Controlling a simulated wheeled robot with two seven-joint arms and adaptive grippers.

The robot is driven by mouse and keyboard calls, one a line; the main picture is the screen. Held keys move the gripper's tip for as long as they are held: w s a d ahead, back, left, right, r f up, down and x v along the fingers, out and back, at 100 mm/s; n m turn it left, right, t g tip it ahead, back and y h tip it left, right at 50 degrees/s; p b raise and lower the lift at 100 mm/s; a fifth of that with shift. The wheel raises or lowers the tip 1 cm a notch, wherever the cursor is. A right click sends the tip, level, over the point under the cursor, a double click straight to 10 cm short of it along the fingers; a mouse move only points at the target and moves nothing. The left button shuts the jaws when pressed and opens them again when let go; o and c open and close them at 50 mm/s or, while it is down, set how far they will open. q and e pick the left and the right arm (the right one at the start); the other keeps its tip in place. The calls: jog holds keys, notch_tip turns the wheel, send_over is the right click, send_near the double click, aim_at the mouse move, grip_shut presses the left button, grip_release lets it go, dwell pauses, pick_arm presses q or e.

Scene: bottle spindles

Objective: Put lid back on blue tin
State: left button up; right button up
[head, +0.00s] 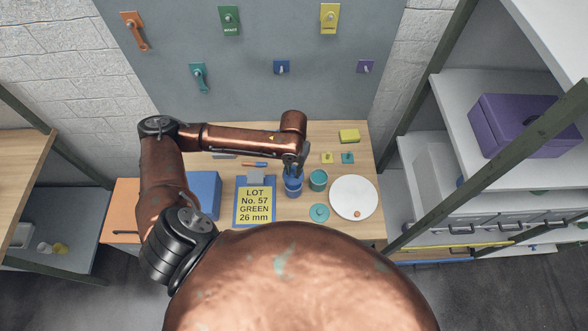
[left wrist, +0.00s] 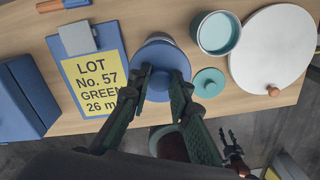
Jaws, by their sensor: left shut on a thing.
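The blue tin (head: 293,189) stands on the wooden table, right of the clipboard. My left gripper (head: 292,168) is directly above it, pointing down. In the left wrist view, my left gripper (left wrist: 162,84) is shut on the knob of the blue lid (left wrist: 162,56). A paler rim shows just behind the lid, so the lid is over the tin. I cannot tell whether it is seated or held slightly above. My right gripper (left wrist: 232,146) shows small and low in the left wrist view, away from the table, with its fingers apart.
An open teal tin (head: 318,180) stands close to the right of the blue tin, its teal lid (head: 319,212) in front. A white round lid (head: 350,192) lies further right. A clipboard (head: 241,217) and a blue box (head: 205,190) are on the left.

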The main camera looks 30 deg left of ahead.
pick_arm(q)
jog(key=shift+f+b, duration=2)
jog(key=shift+b, duration=0.2)
jog(key=shift+f+b, duration=0.3)
jog(key=shift+f, duration=0.75)
jog(key=shift+p, duration=0.5)
jog(key=shift+p, duration=0.4)
jog(key=shift+p, duration=0.35)
jog(key=shift+f+p, duration=0.15)
jog(key=shift+p, duration=0.3)
dwell(0.5)
